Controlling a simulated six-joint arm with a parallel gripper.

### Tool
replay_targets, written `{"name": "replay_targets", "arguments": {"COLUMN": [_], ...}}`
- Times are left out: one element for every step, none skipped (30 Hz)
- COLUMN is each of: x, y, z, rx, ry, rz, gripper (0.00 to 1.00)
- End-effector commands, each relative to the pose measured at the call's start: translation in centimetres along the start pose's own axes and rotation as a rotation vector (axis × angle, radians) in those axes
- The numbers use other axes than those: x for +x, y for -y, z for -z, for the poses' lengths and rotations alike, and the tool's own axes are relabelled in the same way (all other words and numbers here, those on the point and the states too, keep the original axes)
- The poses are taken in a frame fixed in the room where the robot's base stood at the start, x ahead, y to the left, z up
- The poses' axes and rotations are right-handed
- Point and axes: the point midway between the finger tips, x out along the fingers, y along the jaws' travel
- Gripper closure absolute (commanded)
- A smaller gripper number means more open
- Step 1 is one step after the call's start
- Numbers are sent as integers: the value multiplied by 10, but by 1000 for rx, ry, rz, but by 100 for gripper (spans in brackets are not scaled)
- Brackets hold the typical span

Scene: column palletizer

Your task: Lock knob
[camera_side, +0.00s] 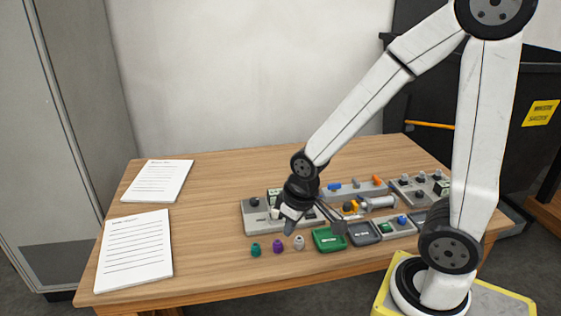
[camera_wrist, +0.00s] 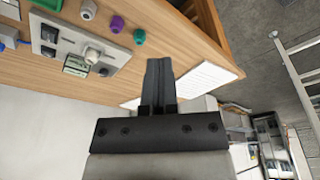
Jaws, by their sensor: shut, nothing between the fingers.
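A grey control panel (camera_side: 251,223) stands on the table, with my gripper (camera_side: 289,226) over its front part and hiding some of it. In the wrist view the panel (camera_wrist: 68,45) carries a pale round knob (camera_wrist: 92,55), a small dark knob (camera_wrist: 103,72), a green-tinted display (camera_wrist: 76,66) and black switches (camera_wrist: 48,34). The dark knob also shows in the side view (camera_side: 254,201). No label shows which one is the lock knob. My gripper (camera_wrist: 160,62) is shut and empty, to the right of the panel in the wrist view. Contact with the panel cannot be told.
Loose green (camera_side: 255,250), purple (camera_side: 278,246) and white (camera_side: 298,243) caps stand in front of the panel. A green tray (camera_side: 328,239) and a dark tray (camera_side: 363,232) lie to the right. Other panels stand behind. Paper sheets (camera_side: 134,250) lie left; the table between is clear.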

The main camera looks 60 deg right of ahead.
Motion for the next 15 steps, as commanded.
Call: {"name": "replay_targets", "arguments": {"x": [1,1,2,3,3,4,5,6,7,8,9,11,12,13,15], "y": [-4,-7,-10,-13,-17,-22,-27,-32,-38,-44,-49,-57,-63,-69,-77], "z": [5,7,12,15,18,24,28,32,37,41,46,51,55,58,63], "rx": [-8,-17,-30,-41,-53,-70,-85,-99,-120,-136,-153,-175,-192,-208,-231], "ry": [7,12,18,24,31,40,47,55,66,75,83,95,103,112,124], "rz": [-2,-3,-5,-6,-7,-8,-8,-9,-8,-8,-7,-5,-3,0,4], "gripper": [100,100,100,100,100,100,100,100,100,100,100,100,100,100,100]}}
